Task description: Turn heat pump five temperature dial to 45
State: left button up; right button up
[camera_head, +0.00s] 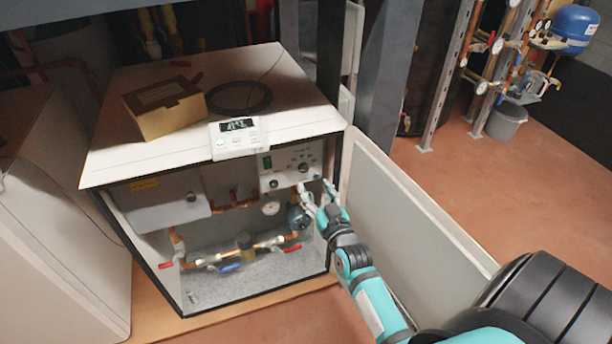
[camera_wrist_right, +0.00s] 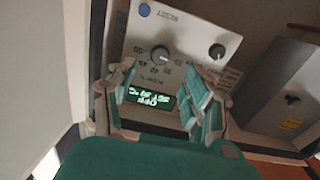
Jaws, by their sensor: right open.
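A white control panel (camera_head: 285,168) sits inside the open front of the heat pump cabinet. Its round dark dial (camera_head: 303,167) also shows in the right wrist view (camera_wrist_right: 159,54), with printed numbers around it; the exact setting is too small to read. A second dark knob (camera_wrist_right: 217,52) and a lit green display (camera_wrist_right: 152,99) are on the same panel. My right gripper (camera_head: 318,191) is open and empty, just below and in front of the panel. In the wrist view its fingers (camera_wrist_right: 163,84) spread on either side of the display, apart from the dial. My left gripper is out of view.
The cabinet door (camera_head: 405,205) stands open right of my right arm. Pipes, valves and a gauge (camera_head: 270,207) lie under the panel. A cardboard box (camera_head: 165,107) and a white controller (camera_head: 238,138) rest on top. A grey box (camera_head: 160,203) is inside left.

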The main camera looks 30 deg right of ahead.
aim_at(304, 170)
jog(key=b+x, duration=0.1)
jog(key=x, duration=0.5)
jog(key=shift+w+f, duration=0.1)
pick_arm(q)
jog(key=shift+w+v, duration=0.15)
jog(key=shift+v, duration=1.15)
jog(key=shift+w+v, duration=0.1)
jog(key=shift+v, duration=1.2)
pick_arm(e)
jog(key=shift+w+d, duration=0.1)
jog(key=shift+w, duration=0.45)
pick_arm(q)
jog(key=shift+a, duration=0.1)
pick_arm(e)
grip_shut()
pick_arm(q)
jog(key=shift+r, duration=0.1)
